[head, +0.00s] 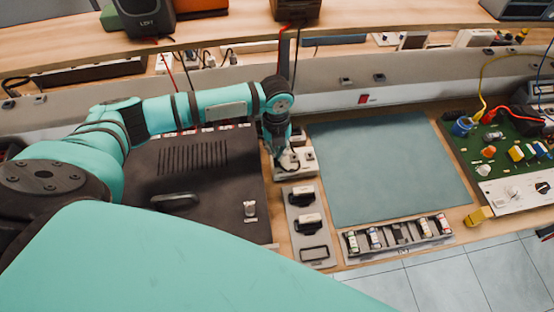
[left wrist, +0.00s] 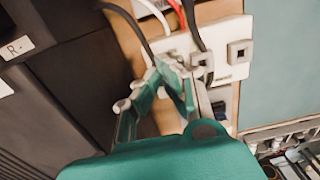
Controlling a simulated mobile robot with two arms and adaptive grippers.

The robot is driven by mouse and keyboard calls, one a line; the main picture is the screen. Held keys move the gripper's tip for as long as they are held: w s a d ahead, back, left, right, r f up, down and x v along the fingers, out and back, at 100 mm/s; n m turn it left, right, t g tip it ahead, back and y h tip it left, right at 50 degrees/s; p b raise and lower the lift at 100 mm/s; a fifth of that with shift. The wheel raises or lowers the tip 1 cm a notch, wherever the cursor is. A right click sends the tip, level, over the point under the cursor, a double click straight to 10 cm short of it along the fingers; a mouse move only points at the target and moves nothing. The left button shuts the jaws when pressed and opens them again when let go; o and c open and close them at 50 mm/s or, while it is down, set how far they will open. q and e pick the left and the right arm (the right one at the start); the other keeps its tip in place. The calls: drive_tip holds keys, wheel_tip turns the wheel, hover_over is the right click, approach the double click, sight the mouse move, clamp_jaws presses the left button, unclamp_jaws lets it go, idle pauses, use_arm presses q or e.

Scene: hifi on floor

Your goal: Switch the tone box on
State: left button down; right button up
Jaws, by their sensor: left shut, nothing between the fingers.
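My left gripper (head: 283,153) reaches down over a small white box (head: 304,162) with cables, between a dark vented unit (head: 205,165) and a blue-green mat. In the left wrist view my left gripper (left wrist: 172,76) is shut and empty, its tips at the near edge of the white box (left wrist: 228,72). Two square grey switches or sockets (left wrist: 240,51) sit on that box, right of the tips. Black, red and white cables run into its far side. No label names the tone box, so I cannot tell which unit it is. The fingers partly hide the box.
A grey plate with black-handled parts (head: 292,224) lies nearer me. The blue-green mat (head: 385,165) is bare. A tray of small parts (head: 352,246) lies before it. A green circuit board (head: 466,148) is at right. A shelf (head: 225,27) crosses the back.

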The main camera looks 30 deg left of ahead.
use_arm(q)
drive_tip(key=shift+f+b, duration=0.4)
drive_tip(key=shift+f, duration=0.45)
drive_tip(key=shift+s+r, duration=0.1)
drive_tip(key=shift+r+p, duration=0.85)
drive_tip(key=shift+p, duration=0.25)
wheel_tip(320, 180, up, 5)
drive_tip(key=p, duration=0.5)
drive_tip(key=shift+r, duration=0.15)
